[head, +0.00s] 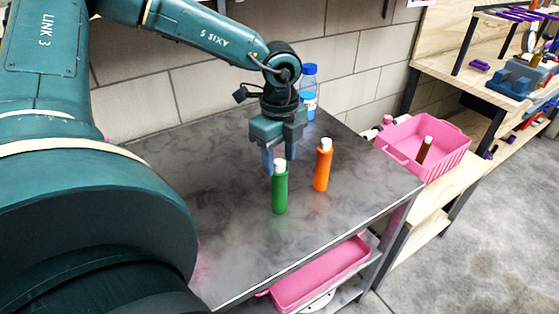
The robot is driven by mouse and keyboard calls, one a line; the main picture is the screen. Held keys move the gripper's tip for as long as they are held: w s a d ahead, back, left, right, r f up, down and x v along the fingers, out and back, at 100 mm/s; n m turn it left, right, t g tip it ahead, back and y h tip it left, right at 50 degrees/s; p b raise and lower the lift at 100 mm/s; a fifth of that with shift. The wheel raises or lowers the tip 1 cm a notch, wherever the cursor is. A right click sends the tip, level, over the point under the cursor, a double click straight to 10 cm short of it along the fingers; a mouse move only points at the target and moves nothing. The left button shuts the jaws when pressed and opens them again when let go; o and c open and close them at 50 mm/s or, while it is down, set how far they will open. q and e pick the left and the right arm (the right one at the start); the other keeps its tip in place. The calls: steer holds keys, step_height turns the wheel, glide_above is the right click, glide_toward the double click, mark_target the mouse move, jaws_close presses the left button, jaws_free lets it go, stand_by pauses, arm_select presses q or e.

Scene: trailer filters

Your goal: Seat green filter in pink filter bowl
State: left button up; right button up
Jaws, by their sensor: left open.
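The green filter (280,192) is an upright green cylinder with a white cap, standing on the dark metal table. My left gripper (279,158) points down at its top. Its fingers are apart, one on each side of the white cap in the picture; whether they touch it I cannot tell. A pink open container (398,156) stands to the right, beyond the table, with a brown capped cylinder in it. Another pink container (323,272) sits on the shelf below the table. Which of them is the filter bowl I cannot tell. My right gripper is not in view.
An orange white-capped cylinder (322,170) stands just right of the green filter. A blue bottle (310,82) stands at the back by the block wall. The table (240,248) is bare in front. Wooden shelves (440,45) with tools are at the right.

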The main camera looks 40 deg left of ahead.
arm_select(q)
jaws_close()
stand_by(0.3)
steer(key=shift+r, duration=0.1)
step_height(320, 180, up, 18)
steer(key=shift+b, duration=0.4)
stand_by(0.4)
